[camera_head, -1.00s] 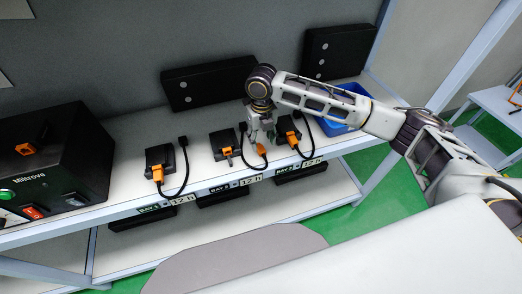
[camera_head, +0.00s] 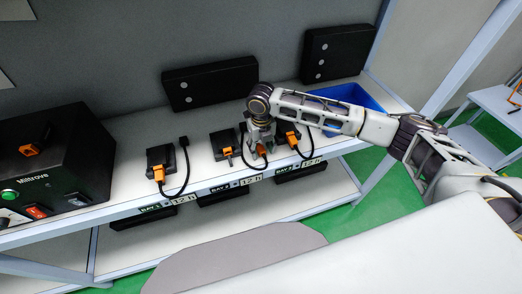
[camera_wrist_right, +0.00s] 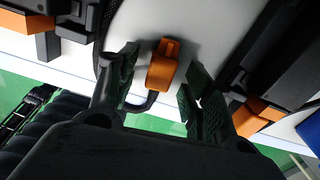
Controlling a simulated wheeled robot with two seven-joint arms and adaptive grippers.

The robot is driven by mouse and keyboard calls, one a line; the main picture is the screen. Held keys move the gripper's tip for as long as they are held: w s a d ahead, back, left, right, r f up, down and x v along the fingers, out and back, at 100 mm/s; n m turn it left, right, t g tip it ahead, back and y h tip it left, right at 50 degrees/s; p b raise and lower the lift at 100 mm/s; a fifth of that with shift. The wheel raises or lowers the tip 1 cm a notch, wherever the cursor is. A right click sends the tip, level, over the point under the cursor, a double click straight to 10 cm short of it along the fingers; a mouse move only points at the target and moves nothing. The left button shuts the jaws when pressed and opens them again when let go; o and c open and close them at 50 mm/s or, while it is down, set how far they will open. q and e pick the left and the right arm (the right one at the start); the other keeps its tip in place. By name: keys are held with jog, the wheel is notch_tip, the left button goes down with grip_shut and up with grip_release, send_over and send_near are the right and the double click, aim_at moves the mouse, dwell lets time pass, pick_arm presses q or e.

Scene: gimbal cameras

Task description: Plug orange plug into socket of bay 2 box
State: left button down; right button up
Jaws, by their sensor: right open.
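The orange plug (camera_head: 262,150) lies on the white shelf to the right of the black bay 2 box (camera_head: 224,144), apart from it, with a dark cable attached. The box has an orange socket part on its front. My right gripper (camera_head: 261,143) points down over the plug and partly hides it. In the right wrist view the plug (camera_wrist_right: 162,66) sits between the two fingers of my open right gripper (camera_wrist_right: 160,76), with gaps on both sides. The box shows only in part at the upper left there. My left gripper is out of view.
The bay 1 box (camera_head: 160,160) with its plug stands to the left. The bay 3 box (camera_head: 287,133) stands close on the right of my gripper. A black Miltrove unit (camera_head: 60,160) is at far left, a blue bin (camera_head: 350,95) at right.

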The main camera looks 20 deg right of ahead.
aim_at(261, 149)
jog(key=c, duration=1.1)
jog(key=shift+r, duration=0.15)
notch_tip(261, 149, up, 10)
jog(key=b, duration=0.1)
dwell(0.4)
